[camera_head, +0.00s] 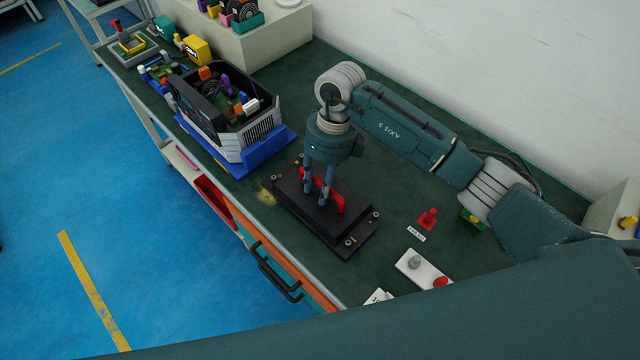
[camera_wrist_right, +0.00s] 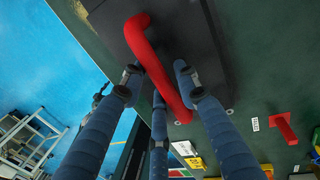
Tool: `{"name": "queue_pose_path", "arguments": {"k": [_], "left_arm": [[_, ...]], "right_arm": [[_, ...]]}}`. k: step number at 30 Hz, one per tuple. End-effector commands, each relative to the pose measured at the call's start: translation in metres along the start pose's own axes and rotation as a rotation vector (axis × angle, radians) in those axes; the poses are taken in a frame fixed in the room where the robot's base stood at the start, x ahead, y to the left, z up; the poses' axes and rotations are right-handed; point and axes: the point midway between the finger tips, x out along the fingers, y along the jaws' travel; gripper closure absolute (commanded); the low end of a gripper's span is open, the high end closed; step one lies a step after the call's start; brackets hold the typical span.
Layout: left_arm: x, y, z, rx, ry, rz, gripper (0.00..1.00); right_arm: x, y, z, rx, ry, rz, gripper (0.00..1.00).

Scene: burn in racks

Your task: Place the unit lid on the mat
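The unit lid (camera_head: 320,215) is a flat black plate with a red bar handle (camera_head: 338,200) and small round fittings at its corners. It lies flat on the dark green bench surface; I cannot make out a separate mat edge around it. My right gripper (camera_head: 316,200) points down over the lid, its fingers on either side of the handle. In the right wrist view the red handle (camera_wrist_right: 158,72) runs between the spread fingers, with gaps visible beside it. The open black and grey unit (camera_head: 232,120) sits left of the lid on a blue base. My left gripper is out of view.
A white box with a grey and a red button (camera_head: 424,270) and a red piece (camera_head: 428,218) are right of the lid. A raised beige block (camera_head: 262,45) stands at the back. A drawer with a black handle (camera_head: 274,272) is at the bench's front edge.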

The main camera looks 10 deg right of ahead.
Motion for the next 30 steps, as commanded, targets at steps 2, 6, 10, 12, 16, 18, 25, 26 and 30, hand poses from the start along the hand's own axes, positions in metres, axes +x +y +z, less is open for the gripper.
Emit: {"name": "queue_pose_path", "arguments": {"k": [2,6,10,12,16,18,25,26,30], "left_arm": [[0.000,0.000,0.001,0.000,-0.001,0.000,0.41],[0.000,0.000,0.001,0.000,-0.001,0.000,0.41],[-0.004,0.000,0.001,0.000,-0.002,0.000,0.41],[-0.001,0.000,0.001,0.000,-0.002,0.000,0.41],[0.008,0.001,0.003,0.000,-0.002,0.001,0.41],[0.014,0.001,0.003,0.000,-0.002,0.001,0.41],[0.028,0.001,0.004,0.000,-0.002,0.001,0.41],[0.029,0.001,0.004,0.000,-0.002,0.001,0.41],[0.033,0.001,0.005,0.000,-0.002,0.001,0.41]], "right_arm": [[0.000,0.000,0.000,0.000,0.000,0.000,0.61],[-0.001,0.000,0.000,0.000,0.000,0.000,0.61],[-0.004,0.001,0.000,0.001,-0.001,0.000,0.61],[-0.007,0.000,0.001,0.000,-0.003,-0.001,0.61],[-0.027,-0.002,0.001,-0.001,-0.005,-0.004,0.61],[-0.042,-0.002,0.002,-0.002,-0.007,-0.004,0.61],[-0.091,-0.001,0.001,0.000,-0.005,-0.003,0.61],[-0.096,-0.001,0.001,-0.001,-0.004,-0.004,0.61],[-0.114,0.000,0.001,0.001,-0.002,-0.002,0.61]]}}
